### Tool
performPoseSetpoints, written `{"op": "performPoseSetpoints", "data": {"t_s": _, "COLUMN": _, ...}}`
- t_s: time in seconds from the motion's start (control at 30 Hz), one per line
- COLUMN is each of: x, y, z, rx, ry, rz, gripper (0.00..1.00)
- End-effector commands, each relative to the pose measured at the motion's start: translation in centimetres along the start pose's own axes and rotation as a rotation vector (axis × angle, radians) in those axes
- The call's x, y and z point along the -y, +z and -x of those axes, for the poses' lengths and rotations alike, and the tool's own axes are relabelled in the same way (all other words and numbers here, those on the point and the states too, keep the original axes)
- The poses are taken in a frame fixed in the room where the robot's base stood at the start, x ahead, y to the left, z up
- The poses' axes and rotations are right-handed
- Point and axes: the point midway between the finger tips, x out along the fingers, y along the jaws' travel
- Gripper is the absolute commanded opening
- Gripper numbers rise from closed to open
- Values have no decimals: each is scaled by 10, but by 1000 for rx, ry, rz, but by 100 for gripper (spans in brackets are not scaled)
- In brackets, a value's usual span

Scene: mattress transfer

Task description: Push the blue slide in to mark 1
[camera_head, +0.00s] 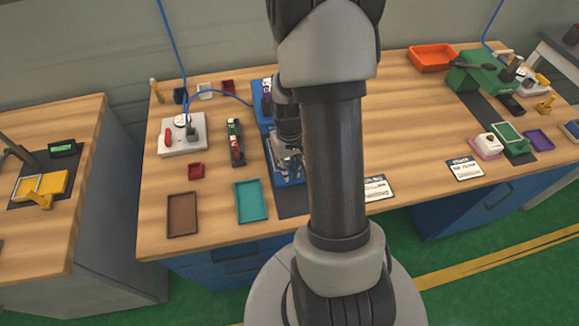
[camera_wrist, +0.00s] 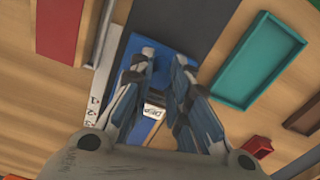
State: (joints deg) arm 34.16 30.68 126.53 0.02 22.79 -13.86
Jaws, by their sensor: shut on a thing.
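The blue slide (camera_head: 297,181) is low in the blue fixture (camera_head: 260,98) on the wooden bench, partly hidden by my gripper (camera_head: 289,165). In the wrist view, the blue slide (camera_wrist: 138,43) shows around and between the fingertips of my gripper (camera_wrist: 160,64). My gripper is pointed down and shut on the slide; the gripped part is mostly hidden by the fingers. A white scale strip (camera_wrist: 92,108) with small numbered marks runs along the slide's left side. Which mark the slide stands at cannot be read. A small white label (camera_wrist: 153,111) shows between the fingers.
A teal tray (camera_head: 251,202) and a brown tray (camera_head: 184,215) lie left of the slide. A white switch box (camera_head: 182,135) and a narrow red-and-green item (camera_head: 236,142) stand behind them. A dark mat (camera_head: 292,206) lies at the slide's near end.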

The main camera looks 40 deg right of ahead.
Motion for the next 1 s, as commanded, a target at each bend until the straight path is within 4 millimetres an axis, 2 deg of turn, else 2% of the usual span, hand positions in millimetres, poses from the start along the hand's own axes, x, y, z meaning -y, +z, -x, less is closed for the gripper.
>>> {"op": "performPoseSetpoints", "data": {"t_s": 0.17, "x": 0, "y": -1, "z": 0, "rx": 0, "ry": 0, "rz": 3, "gripper": 0}}
{"op": "performPoseSetpoints", "data": {"t_s": 0.4, "x": -4, "y": -22, "z": 1, "rx": -1, "ry": 1, "rz": 4, "gripper": 0}}
{"op": "performPoseSetpoints", "data": {"t_s": 0.6, "x": -4, "y": -22, "z": 0, "rx": 0, "ry": 1, "rz": 3, "gripper": 0}}
{"op": "performPoseSetpoints", "data": {"t_s": 0.63, "x": -4, "y": -22, "z": 0, "rx": 0, "ry": 1, "rz": 3, "gripper": 16}}
{"op": "performPoseSetpoints", "data": {"t_s": 0.87, "x": -4, "y": -22, "z": 2, "rx": -1, "ry": 1, "rz": 3, "gripper": 32}}
{"op": "performPoseSetpoints", "data": {"t_s": 1.0, "x": -5, "y": -24, "z": 17, "rx": -6, "ry": 2, "rz": 2, "gripper": 35}}
